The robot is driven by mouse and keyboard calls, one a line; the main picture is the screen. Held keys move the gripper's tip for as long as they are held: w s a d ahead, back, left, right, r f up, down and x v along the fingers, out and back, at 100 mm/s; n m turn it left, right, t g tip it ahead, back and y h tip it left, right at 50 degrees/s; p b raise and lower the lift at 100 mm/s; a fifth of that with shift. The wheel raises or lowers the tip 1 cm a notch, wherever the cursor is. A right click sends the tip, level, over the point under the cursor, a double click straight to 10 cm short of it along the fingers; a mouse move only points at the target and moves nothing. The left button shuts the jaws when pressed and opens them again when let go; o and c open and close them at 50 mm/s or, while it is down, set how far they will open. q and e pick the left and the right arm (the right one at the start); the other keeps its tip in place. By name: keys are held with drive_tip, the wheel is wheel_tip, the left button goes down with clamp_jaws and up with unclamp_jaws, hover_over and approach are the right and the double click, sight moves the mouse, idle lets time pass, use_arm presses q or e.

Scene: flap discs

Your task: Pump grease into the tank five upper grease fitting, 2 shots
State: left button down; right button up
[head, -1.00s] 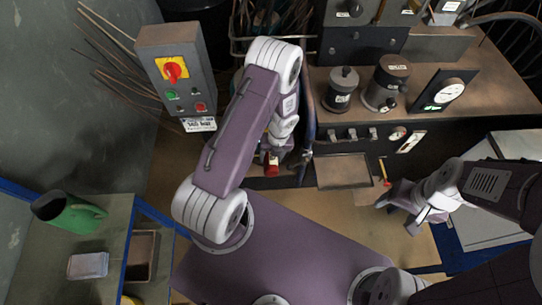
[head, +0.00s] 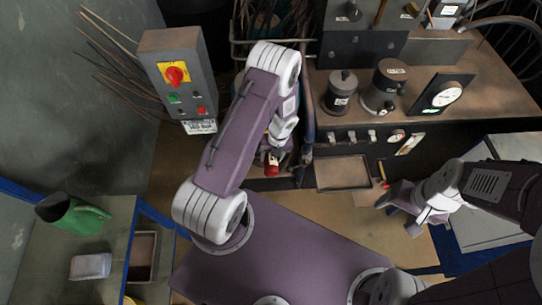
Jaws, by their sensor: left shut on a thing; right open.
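My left arm reaches up the middle of the head view and bends down at its far end. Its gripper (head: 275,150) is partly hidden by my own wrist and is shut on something. A small red piece (head: 272,166) shows just below the gripper; I cannot tell whether it belongs to the held thing. No grease fitting or tank number can be made out. My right gripper (head: 397,214) is open and empty, low in front of the bench at the right.
A grey control box (head: 190,83) with a red switch stands upper left. Dark cylinders (head: 341,92) (head: 385,88) and a gauge (head: 446,94) stand on the bench (head: 505,85). A small tray (head: 342,173) juts out below. A green can (head: 75,214) is on the left table.

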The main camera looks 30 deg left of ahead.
use_arm(q)
drive_tip(key=shift+s+d, duration=0.25)
drive_tip(key=shift+s, duration=0.15)
drive_tip(key=shift+d, duration=0.1)
drive_tip(key=shift+s+d+f+b, duration=0.15)
drive_tip(key=shift+s+b, duration=0.2)
drive_tip(key=shift+b, duration=0.25)
drive_tip(key=s+d+b, duration=0.4)
drive_tip(key=s+b, duration=0.1)
drive_tip(key=s, duration=0.2)
drive_tip(key=shift+d+b, duration=0.15)
drive_tip(key=shift+b, duration=0.25)
